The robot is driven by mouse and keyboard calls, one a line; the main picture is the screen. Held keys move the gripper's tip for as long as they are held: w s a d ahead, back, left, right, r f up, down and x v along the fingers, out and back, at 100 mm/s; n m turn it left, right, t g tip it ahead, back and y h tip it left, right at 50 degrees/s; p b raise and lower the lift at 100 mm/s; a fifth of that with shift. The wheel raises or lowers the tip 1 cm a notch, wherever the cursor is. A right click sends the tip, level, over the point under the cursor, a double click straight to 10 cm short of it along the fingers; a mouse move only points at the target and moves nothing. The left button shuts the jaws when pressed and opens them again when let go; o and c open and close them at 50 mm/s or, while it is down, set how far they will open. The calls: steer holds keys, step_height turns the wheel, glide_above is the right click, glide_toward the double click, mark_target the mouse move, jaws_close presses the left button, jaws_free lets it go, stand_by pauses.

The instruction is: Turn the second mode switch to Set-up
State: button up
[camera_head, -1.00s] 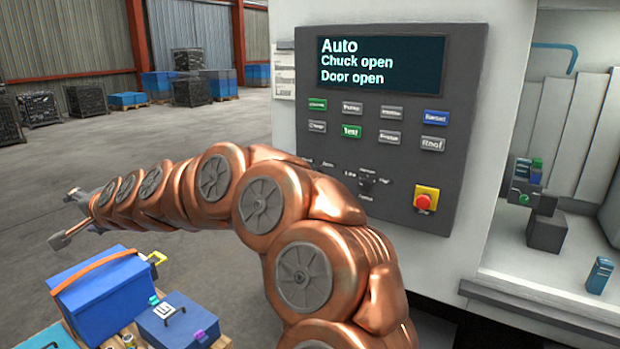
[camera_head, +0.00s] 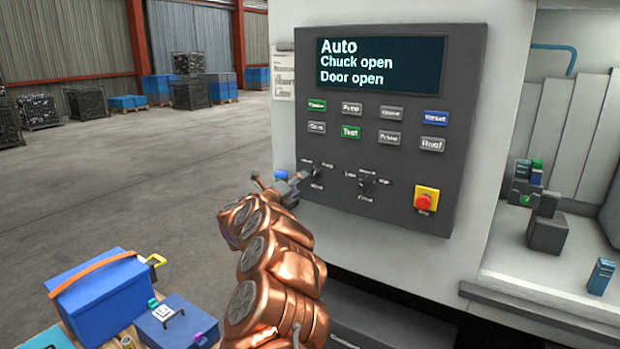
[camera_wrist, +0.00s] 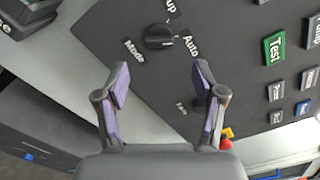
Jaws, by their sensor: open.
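A black rotary switch labelled Mode (camera_wrist: 158,37) is on the dark control panel, with "Auto" and a label ending in "up" around it in the wrist view. In the head view this Mode switch (camera_head: 318,173) is the left of two knobs, partly behind my gripper. Its handle appears turned towards Auto. The panel's screen (camera_head: 380,62) reads Auto, Chuck open, Door open. My gripper (camera_wrist: 162,88) is open and empty, its purple-padded fingers apart from the knob. In the head view my gripper (camera_head: 279,182) is at the panel's lower left edge.
A second knob (camera_head: 367,184) is right of the Mode switch. A red emergency stop (camera_head: 426,200) is further right, with button rows above, including green Test (camera_head: 351,132). A blue toolbox (camera_head: 103,297) stands low left. Open floor lies left of the machine.

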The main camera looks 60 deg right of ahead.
mark_target(312, 175)
steer(key=shift+w+d+r+p, duration=0.15)
steer(key=shift+d+p, duration=0.4)
steer(key=shift+d, duration=1.3)
steer(key=shift+d+p, duration=0.4)
steer(key=shift+d, duration=0.35)
steer(key=shift+w+d, duration=0.1)
steer(key=shift+d, duration=0.45)
steer(key=shift+d+p, duration=0.4)
steer(key=shift+d, duration=0.1)
steer(key=c, duration=1.1)
